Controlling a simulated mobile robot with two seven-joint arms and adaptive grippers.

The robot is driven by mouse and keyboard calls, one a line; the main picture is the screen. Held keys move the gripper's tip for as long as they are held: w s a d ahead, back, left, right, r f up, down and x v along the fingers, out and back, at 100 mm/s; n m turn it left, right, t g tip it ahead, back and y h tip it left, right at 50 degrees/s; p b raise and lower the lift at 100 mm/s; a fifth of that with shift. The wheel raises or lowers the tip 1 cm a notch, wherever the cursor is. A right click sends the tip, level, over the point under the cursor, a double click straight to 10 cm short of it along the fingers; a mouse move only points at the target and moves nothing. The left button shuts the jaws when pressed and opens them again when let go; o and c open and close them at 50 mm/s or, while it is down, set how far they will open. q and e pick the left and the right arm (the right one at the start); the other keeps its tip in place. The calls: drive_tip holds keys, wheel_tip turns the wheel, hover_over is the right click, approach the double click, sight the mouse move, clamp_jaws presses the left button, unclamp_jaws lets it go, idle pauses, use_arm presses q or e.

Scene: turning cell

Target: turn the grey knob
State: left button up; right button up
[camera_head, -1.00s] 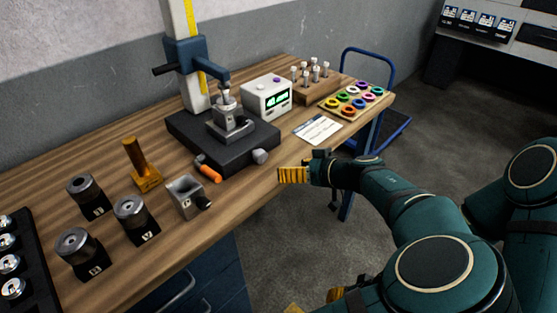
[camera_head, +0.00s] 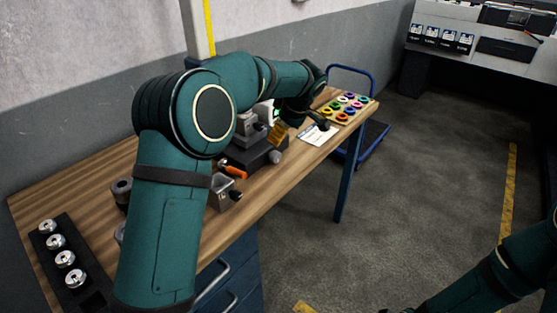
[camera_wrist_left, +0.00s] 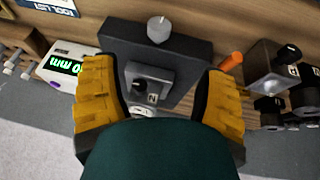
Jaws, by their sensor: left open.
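The grey knob (camera_head: 275,157) is a short round cap on the front of the black base (camera_head: 252,157) of a measuring stand on the bench. In the left wrist view the knob (camera_wrist_left: 158,29) is at the top centre. My left gripper (camera_head: 279,133) is over the bench by the base, just above and behind the knob in the head view. In the wrist view its yellow fingers (camera_wrist_left: 161,78) are open and empty, either side of the grey fixture (camera_wrist_left: 148,82), with the knob beyond the tips. My left arm hides much of the stand. My right gripper is not clearly visible.
An orange handle (camera_head: 232,171) and a grey block (camera_head: 222,192) are close left of the knob. A display box (camera_wrist_left: 66,62), a card (camera_head: 318,135) and a ring tray (camera_head: 348,108) are on the other side. Open floor (camera_head: 400,200) lies in front of the bench.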

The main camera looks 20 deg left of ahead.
sight(277, 153)
use_arm(q)
drive_tip(key=b+x, duration=0.2)
drive_tip(key=x, duration=1.2)
drive_tip(key=shift+d+r, duration=0.1)
